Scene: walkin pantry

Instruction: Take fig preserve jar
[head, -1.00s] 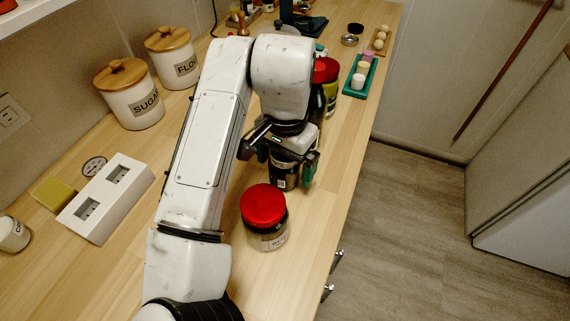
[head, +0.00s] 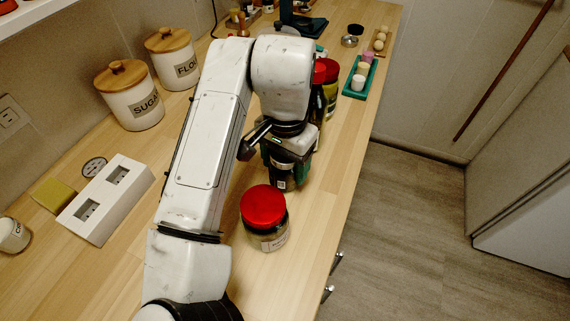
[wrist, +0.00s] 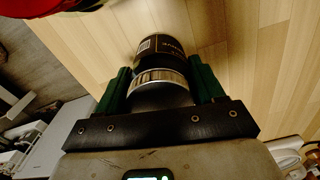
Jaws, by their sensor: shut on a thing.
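A dark jar with a silver band (wrist: 160,78) stands between my gripper's green fingers in the wrist view. Its label is only partly legible and looks like the fig preserve jar's. In the head view the lower part of this dark jar (head: 279,183) shows below my gripper (head: 288,165), with a small white code patch on it. My gripper (wrist: 165,82) is shut on the jar, one finger on each side. The jar's upper part is hidden by my gripper in the head view. It appears to stand on the wooden counter.
A red-lidded jar (head: 265,222) stands just in front of the held jar. More red-lidded jars (head: 327,72) stand close behind my wrist. A white block with two sockets (head: 105,198) and canisters (head: 130,95) are at left. The counter's right edge is near.

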